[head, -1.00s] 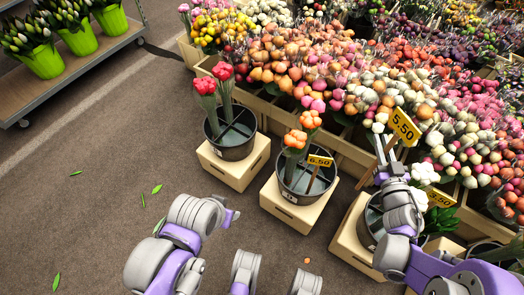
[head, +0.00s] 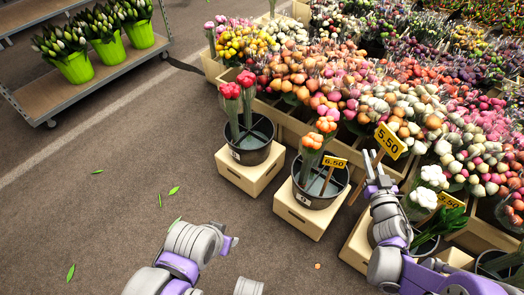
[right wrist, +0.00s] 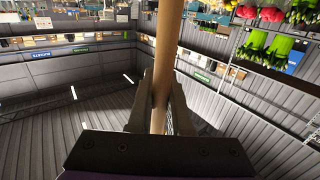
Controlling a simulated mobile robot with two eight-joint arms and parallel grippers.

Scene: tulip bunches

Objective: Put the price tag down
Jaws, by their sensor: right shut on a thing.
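A yellow price tag reading 5.50 (head: 390,141) on a wooden stick is held up by my right gripper (head: 374,172), in front of the flower display. In the right wrist view the stick (right wrist: 168,50) runs upright between the two fingers (right wrist: 161,108), which are shut on it. A black bucket with white tulips (head: 427,243) stands on a box beside my right arm, partly hidden by it. Another yellow tag (head: 450,201) shows at this bucket. My left gripper (head: 232,241) is low over the floor; its jaws are unclear.
A black bucket with orange tulips (head: 320,198) and a 6.50 tag (head: 335,162) stands on a box left of my right gripper. A bucket with red tulips (head: 250,155) stands further left. A shelf cart (head: 100,85) holds green pots. The floor at left is clear except for leaves.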

